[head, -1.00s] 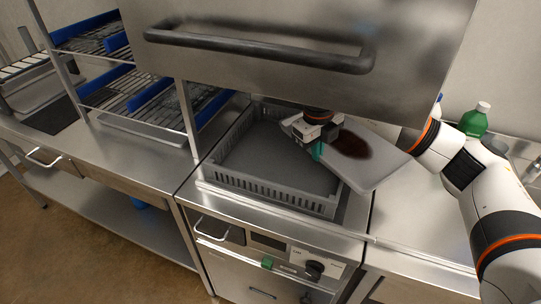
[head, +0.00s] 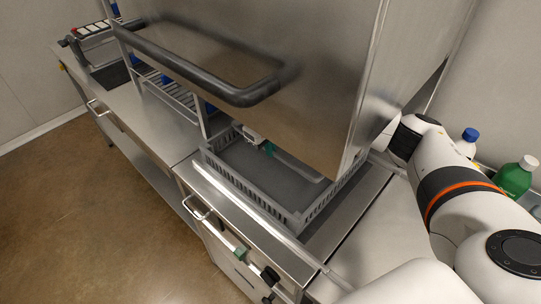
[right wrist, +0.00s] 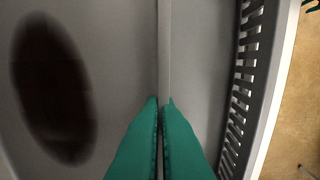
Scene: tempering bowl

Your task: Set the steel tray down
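The steel tray (head: 303,171) shows in the head view only as a pale strip under the raised steel hood, over the grey slotted basket (head: 268,207). The basket's slotted wall (right wrist: 243,75) runs along the right of that view. I cannot tell whether the tray touches the basket floor. My left gripper is not in view.
The steel hood (head: 300,60) with its dark bar handle (head: 205,70) hangs close above the basket. A green bottle (head: 514,178) and a blue-capped bottle (head: 467,140) stand at the right, beyond my arm.

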